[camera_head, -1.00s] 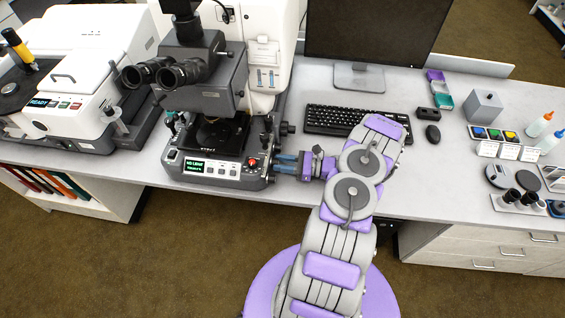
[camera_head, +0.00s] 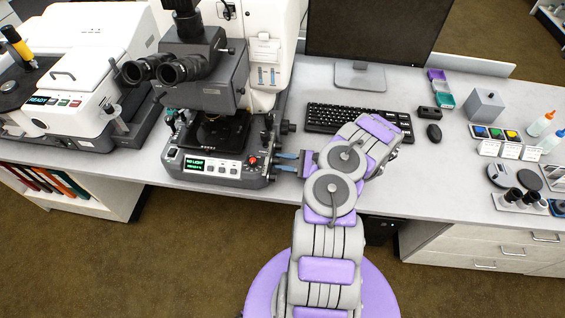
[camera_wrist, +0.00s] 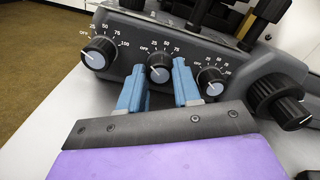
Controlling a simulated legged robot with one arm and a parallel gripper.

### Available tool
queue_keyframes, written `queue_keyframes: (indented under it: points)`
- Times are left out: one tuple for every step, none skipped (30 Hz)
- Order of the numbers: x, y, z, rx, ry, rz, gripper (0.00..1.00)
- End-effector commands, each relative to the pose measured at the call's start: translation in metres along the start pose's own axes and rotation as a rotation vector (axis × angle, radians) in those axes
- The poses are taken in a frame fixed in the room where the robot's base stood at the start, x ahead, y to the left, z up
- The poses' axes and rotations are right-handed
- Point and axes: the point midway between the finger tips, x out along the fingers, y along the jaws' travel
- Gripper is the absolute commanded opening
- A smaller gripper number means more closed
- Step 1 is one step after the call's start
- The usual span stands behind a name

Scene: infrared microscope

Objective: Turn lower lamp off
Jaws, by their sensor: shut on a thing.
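The microscope (camera_head: 211,75) stands on the bench, with a control base whose green display (camera_head: 195,164) appears to read "NO LIGHT". In the wrist view, its side panel carries a left knob (camera_wrist: 97,54), a middle knob (camera_wrist: 159,68) and a right knob (camera_wrist: 210,82), each with a printed scale from OFF upward. My gripper (camera_wrist: 160,75) has its two blue fingers on either side of the middle knob, shut on it. In the head view, my gripper (camera_head: 288,161) reaches the right side of the base. Lamp names on the knobs cannot be read.
A larger black focus knob (camera_wrist: 273,93) sticks out right of the dials. A keyboard (camera_head: 357,119), a mouse (camera_head: 433,133) and a monitor (camera_head: 377,30) are right of the microscope. A white instrument (camera_head: 75,75) stands to its left. The bench front by my arm is clear.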

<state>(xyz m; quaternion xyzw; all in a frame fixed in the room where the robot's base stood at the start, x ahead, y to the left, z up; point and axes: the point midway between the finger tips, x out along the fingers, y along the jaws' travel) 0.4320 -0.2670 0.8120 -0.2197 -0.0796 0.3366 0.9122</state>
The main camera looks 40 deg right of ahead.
Motion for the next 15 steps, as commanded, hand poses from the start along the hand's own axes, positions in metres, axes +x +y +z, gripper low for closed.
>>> queue_keyframes:
  points:
    - [-0.0011,0.0002,-0.0021,-0.024,0.004,-0.002,0.02]
    - [-0.0011,0.0002,-0.0020,-0.038,0.004,-0.002,0.02]
    - [-0.0010,0.0004,-0.0018,-0.054,0.003,-0.001,0.02]
    - [-0.0011,0.0005,-0.0017,-0.066,0.003,-0.001,0.02]
    - [-0.0012,0.0005,-0.0016,-0.075,0.003,-0.001,0.02]
    - [-0.0012,0.0004,-0.0015,-0.086,0.003,-0.001,0.02]
    - [-0.0013,0.0003,-0.0015,-0.094,0.003,-0.002,0.02]
    - [-0.0013,0.0002,-0.0013,-0.101,0.003,-0.002,0.02]
    - [-0.0014,0.0002,-0.0012,-0.108,0.003,-0.002,0.02]
    - [-0.0014,0.0002,-0.0011,-0.111,0.003,-0.002,0.02]
    - [-0.0014,0.0003,-0.0010,-0.114,0.003,-0.002,0.02]
    - [-0.0014,0.0003,-0.0009,-0.117,0.003,-0.002,0.02]
    - [-0.0015,0.0003,-0.0009,-0.119,0.003,-0.002,0.02]
    - [-0.0015,0.0004,-0.0008,-0.120,0.003,-0.002,0.02]
    - [-0.0015,0.0004,-0.0007,-0.120,0.002,-0.001,0.02]
